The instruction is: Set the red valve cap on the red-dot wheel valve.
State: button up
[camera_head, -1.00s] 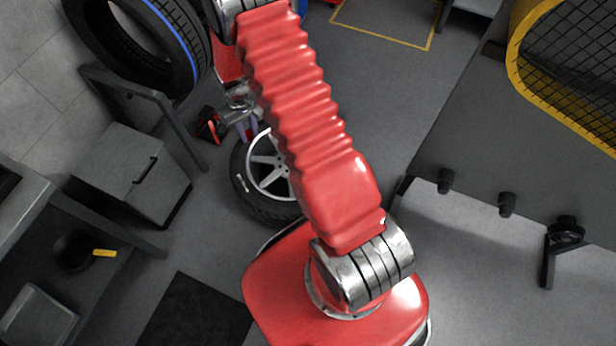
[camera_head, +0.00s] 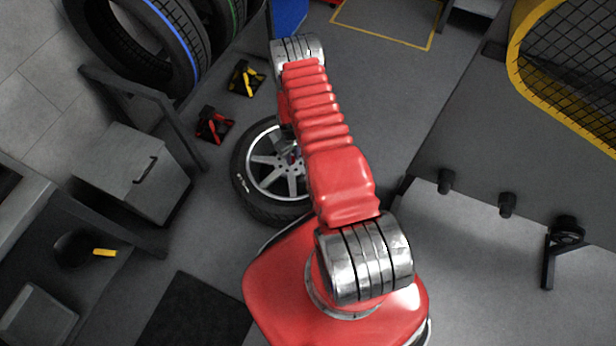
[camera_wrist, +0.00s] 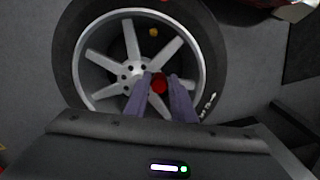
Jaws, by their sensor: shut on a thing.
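The red valve cap (camera_wrist: 160,84) shows in the wrist view between the two purple fingertips of my gripper (camera_wrist: 161,79), which is shut on it. The cap is over the wheel (camera_wrist: 131,40), right of its hub; I cannot tell how high. The wheel, with silver spokes and a black tyre, also shows lying flat in the head view (camera_head: 262,161). A small yellow round thing (camera_wrist: 153,32) shows on the wheel near the rim. No red-dot valve can be made out; my gripper may hide it. In the head view my arm covers the wheel's right side.
A red-and-black thing (camera_head: 213,125) and a yellow-and-black thing (camera_head: 246,79) lie on the floor by the wheel. Large tyres (camera_head: 182,45) stand at the back left.

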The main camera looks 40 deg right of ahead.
jog(key=s+d+f, duration=0.3)
jog(key=s+f, duration=0.3)
jog(key=f, duration=0.5)
jog(key=shift+s+d, duration=0.15)
jog(key=shift+d, duration=0.05)
jog(key=shift+f, duration=0.15)
jog(key=shift+f, duration=2.8)
jog(key=shift+s, duration=0.1)
jog(key=shift+f, duration=0.5)
jog(key=o, duration=0.7)
jog(key=shift+o, duration=0.2)
jog(key=shift+r, duration=0.1)
